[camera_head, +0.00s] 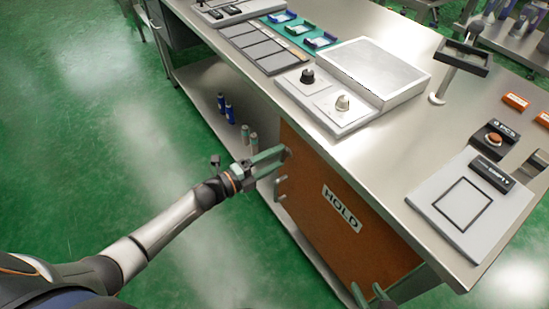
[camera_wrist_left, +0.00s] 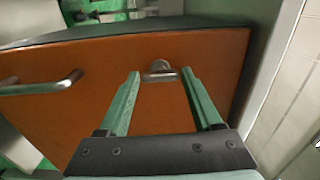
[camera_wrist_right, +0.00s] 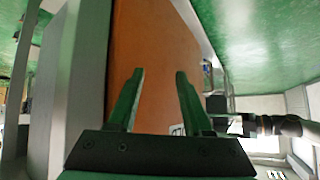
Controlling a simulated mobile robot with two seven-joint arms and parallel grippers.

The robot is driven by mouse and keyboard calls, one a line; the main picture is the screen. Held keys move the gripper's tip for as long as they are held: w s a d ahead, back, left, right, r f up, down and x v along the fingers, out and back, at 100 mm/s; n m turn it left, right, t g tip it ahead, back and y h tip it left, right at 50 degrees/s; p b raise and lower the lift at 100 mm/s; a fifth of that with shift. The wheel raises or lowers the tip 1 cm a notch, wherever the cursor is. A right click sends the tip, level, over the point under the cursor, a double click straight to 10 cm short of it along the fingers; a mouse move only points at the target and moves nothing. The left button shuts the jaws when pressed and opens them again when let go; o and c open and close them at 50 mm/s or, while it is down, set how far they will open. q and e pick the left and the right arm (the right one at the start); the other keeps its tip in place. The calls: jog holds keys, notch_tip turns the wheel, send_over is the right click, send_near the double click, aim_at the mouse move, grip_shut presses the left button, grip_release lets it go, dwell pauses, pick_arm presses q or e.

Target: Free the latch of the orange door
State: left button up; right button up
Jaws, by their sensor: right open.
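The orange door (camera_head: 325,205) with a HOLD label (camera_head: 341,209) is on the front of the steel bench. Its small metal latch (camera_wrist_left: 160,72) is near the door's top edge, and a bar handle (camera_wrist_left: 45,86) is to its left in the left wrist view. My left gripper (camera_head: 279,158) is open, its fingers pointing at the door on either side of the latch; contact cannot be told. The latch is mostly hidden behind the fingers in the head view. My right gripper (camera_wrist_right: 160,73) is open and empty, facing the orange panel; only its fingertips show in the head view.
The bench top (camera_head: 415,125) carries a control panel with two knobs (camera_head: 330,95), a grey pad (camera_head: 470,205) and a button box (camera_head: 494,138). Green floor in front is clear.

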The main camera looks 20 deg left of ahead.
pick_arm(q)
jog(key=o, duration=0.3)
jog(key=p+v, duration=0.1)
jog(key=v, duration=1.1)
jog(key=shift+s+a, duration=0.2)
